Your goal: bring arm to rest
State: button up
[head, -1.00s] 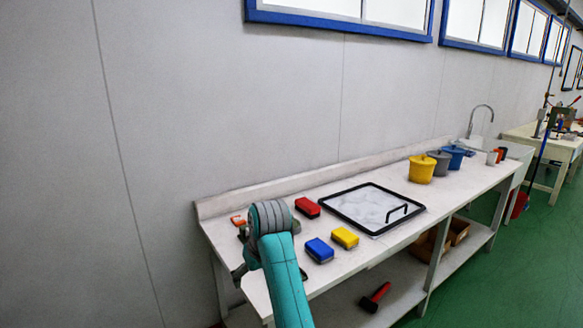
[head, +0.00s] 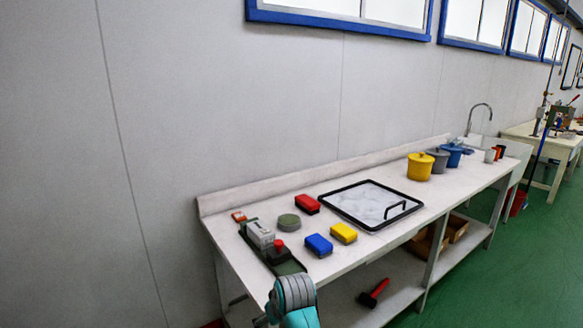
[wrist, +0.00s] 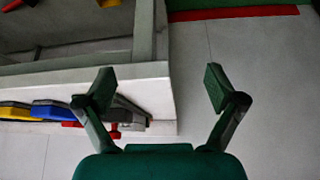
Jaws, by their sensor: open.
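My gripper (wrist: 158,90) is open and empty in the wrist view, with its two dark fingers spread apart. The bench edge and floor lie behind it in that view. In the head view my arm's teal and grey link (head: 293,297) shows at the bottom, in front of the bench's near left corner. The gripper itself is out of the head view.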

jog(key=s+d+f+m+t, duration=0.1)
jog(key=s+d+f, duration=0.3)
jog(key=s+f, duration=0.25)
jog(key=s+d+f+m+t, duration=0.1)
jog(key=s+d+f, duration=0.4)
jog(key=f, duration=0.3)
jog(key=s+d+f+m+t, duration=0.1)
jog(key=s+d+f, duration=0.15)
jog(key=s, duration=0.45)
jog(key=s+d+f+t, duration=0.15)
jog(key=s+d, duration=0.25)
jog(key=s, duration=0.4)
jog(key=s+d+r+m+t+h, duration=0.1)
jog(key=s+d+r, duration=0.2)
jog(key=s, duration=0.6)
jog(key=s+d+r+t+h, duration=0.1)
jog(key=s+d+r+t, duration=0.15)
jog(key=s, duration=0.65)
jog(key=s+d+r+m+t, duration=0.1)
jog(key=s+d+r, duration=0.1)
jog(key=s+r, duration=0.9)
notch_tip(320, 180, up, 3)
jog(key=shift+s+f+m+h, duration=0.1)
jog(key=shift+s+m+h, duration=0.2)
jog(key=shift+s+h, duration=0.1)
